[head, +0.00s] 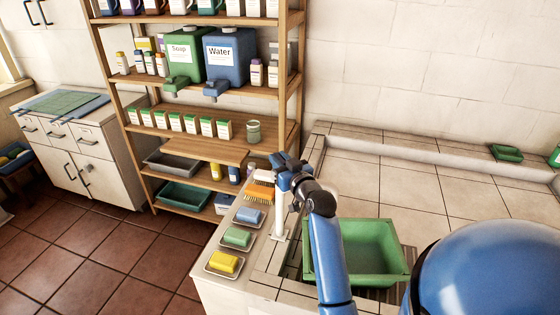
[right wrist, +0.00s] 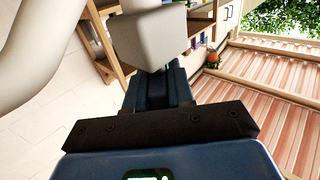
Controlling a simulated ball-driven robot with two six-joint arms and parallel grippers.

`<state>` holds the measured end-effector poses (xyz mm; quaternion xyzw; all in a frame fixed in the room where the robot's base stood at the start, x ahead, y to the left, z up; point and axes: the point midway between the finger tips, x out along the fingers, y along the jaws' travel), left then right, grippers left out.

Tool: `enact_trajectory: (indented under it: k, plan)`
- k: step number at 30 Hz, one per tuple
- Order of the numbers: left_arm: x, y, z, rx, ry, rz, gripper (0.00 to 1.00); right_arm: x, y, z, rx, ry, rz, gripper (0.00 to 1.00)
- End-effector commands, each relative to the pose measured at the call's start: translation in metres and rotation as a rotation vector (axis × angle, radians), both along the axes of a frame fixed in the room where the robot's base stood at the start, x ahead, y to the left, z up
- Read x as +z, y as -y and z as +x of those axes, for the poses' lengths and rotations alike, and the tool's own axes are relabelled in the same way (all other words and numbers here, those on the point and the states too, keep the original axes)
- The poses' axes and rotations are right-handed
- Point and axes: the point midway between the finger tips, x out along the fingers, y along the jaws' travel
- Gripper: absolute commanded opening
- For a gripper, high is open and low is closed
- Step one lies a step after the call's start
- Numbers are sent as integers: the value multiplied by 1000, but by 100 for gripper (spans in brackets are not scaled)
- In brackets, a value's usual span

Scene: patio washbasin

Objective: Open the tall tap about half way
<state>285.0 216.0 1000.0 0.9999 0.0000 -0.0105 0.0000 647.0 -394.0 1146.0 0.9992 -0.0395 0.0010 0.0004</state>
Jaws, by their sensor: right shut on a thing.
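The tall tap (head: 279,213) is a white upright column at the left end of the basin counter. My right gripper (head: 289,172) is at its top and hides most of its upper part. In the right wrist view, the tap's pale block-shaped handle (right wrist: 155,36) is at the tips of my gripper's dark fingers (right wrist: 160,88), which are shut on it. A pale curved pipe of the tap (right wrist: 42,38) rises at the left of that view. How far the handle is turned cannot be told. My left gripper is not in view.
A green basin (head: 365,225) is sunk in the tiled counter right of the tap. Yellow (head: 224,262), green (head: 237,237) and blue (head: 249,215) soaps lie on dishes at the left, near an orange brush (head: 260,192). A wooden shelf (head: 215,140) stands behind.

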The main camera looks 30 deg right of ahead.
Motion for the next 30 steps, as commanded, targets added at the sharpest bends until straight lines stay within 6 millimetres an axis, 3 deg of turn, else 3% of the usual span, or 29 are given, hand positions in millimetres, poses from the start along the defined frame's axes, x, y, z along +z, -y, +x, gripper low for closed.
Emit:
enact_trajectory:
  k: [2,3,6,19,30]
  plan:
    - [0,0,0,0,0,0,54,-2,0,0,1,-5,1,0]
    - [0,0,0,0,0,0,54,-2,0,0,1,-5,1,29]
    - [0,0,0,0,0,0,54,-2,0,0,0,-4,1,44]
    - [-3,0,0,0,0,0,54,-2,0,-7,-1,-2,1,44]
    - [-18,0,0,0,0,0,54,-4,-4,-62,-3,-2,0,44]
